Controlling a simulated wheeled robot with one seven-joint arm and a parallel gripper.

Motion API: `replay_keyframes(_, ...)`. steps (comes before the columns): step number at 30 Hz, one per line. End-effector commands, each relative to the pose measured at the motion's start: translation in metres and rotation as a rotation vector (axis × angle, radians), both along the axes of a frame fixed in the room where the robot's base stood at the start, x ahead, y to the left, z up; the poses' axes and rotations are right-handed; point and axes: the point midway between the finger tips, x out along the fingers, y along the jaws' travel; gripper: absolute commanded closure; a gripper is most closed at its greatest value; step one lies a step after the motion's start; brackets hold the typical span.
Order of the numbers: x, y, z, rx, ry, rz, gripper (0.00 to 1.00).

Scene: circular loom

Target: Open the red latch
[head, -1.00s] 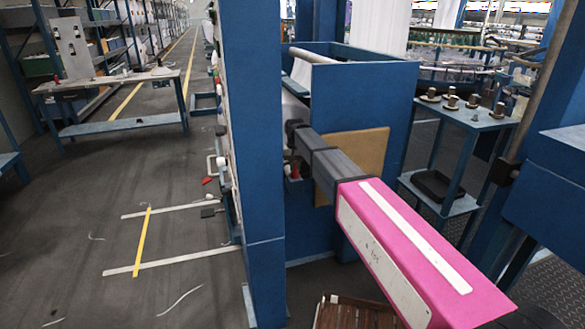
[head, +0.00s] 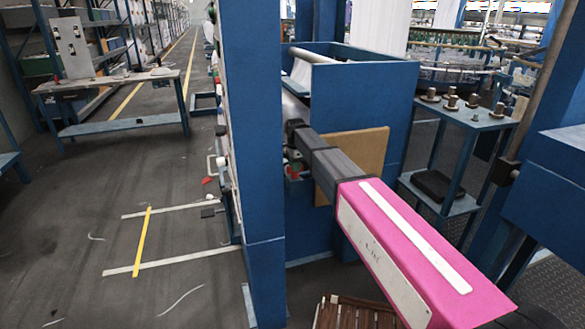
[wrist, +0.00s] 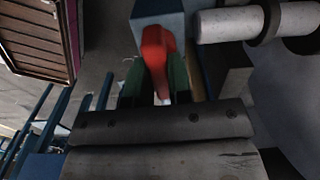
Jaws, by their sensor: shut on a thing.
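The red latch (wrist: 155,48) shows in the wrist view, at the upper middle, against a blue block (wrist: 158,10). My gripper (wrist: 154,80) has its two dark green fingers on either side of the latch's lower part and is shut on it. A pale tip shows below the red part, between the fingers. In the head view the latch cannot be made out clearly; the arm and a tall blue post cover much of that area.
A tall blue post (head: 252,150) stands just left of my arm. A blue cabinet (head: 365,95) with a tan board (head: 358,155) is behind it. A white roller (wrist: 228,24) lies right of the latch. A blue stand (head: 468,122) with metal spools is at right. The left floor is mostly clear.

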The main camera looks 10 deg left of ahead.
Motion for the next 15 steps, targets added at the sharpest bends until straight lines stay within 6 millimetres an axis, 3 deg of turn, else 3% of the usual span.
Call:
replay_keyframes(4, 0.0002, 0.0003, 0.0005, 0.001, -0.001, -0.039, 1.0)
replay_keyframes(5, 0.0001, 0.0003, 0.0005, 0.001, -0.001, -0.038, 0.71)
replay_keyframes(6, 0.0001, 0.0002, 0.0005, 0.001, -0.001, -0.037, 0.58)
replay_keyframes(15, 0.0, 0.0001, 0.0008, 0.001, -0.001, -0.035, 0.55)
